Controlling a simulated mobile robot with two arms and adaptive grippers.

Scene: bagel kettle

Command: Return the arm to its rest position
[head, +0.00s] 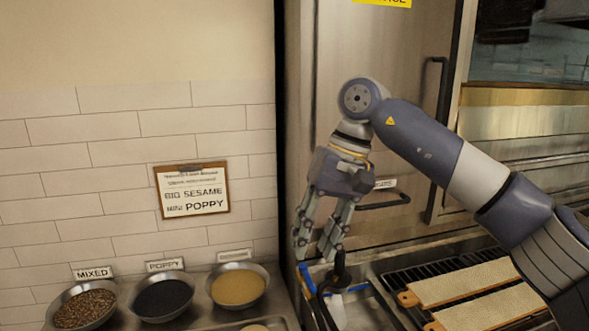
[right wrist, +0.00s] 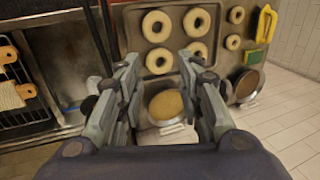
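My right arm comes in from the right in the head view. Its gripper (head: 316,250) hangs fingers-down in front of the steel cabinet door. In the right wrist view the fingers of this gripper (right wrist: 158,75) are spread apart, with nothing held between them. A bowl of tan seeds (right wrist: 165,104) shows between the fingers, below and beyond them. My left gripper is in neither view.
Bowls of mixed seeds (head: 85,307), poppy (head: 162,298) and tan seeds (head: 238,288) stand by the tiled wall. A black curved handle (head: 338,272) is just below the gripper. Boards (head: 465,283) lie on a grate at right. A tray of bagels (right wrist: 160,60) shows in the wrist view.

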